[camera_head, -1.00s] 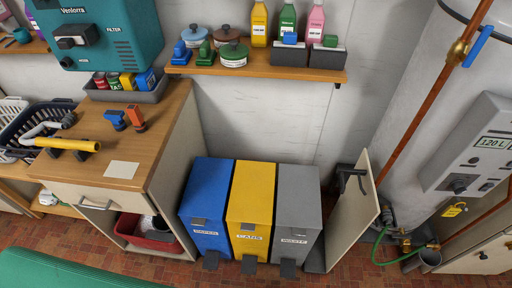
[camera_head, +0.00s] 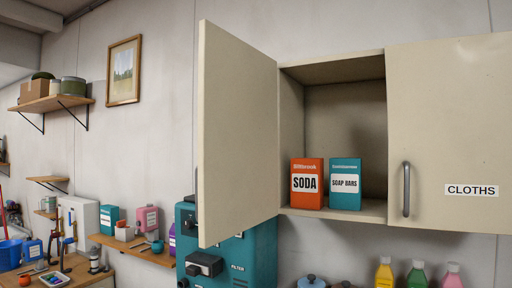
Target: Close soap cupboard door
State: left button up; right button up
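The soap cupboard door (camera_head: 236,135) stands wide open, swung out to the left from the wall cupboard. Its handle shows only as a thin edge at the door's left side. The open compartment (camera_head: 345,110) holds an orange SODA box (camera_head: 307,190) and a teal SOAP BARS box (camera_head: 345,190) on its floor, both upright. Neither of my grippers is in view.
The cupboard's right door (camera_head: 450,130), labelled CLOTHS, is shut and has a grey handle (camera_head: 406,189). A teal machine (camera_head: 250,255) is on the wall below the open door. Several bottles (camera_head: 418,274) stand below the cupboard. Wall shelves (camera_head: 50,103) and a cluttered worktop are at left.

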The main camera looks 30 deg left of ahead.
aim_at(236, 171)
jog(key=j+z, duration=0.1)
jog(key=j, duration=0.75)
jog(key=j+z, duration=0.15)
jog(key=j, duration=0.7)
jog(key=k+j+z, duration=0.1)
jog(key=j, duration=0.75)
jog(key=k, duration=0.05)
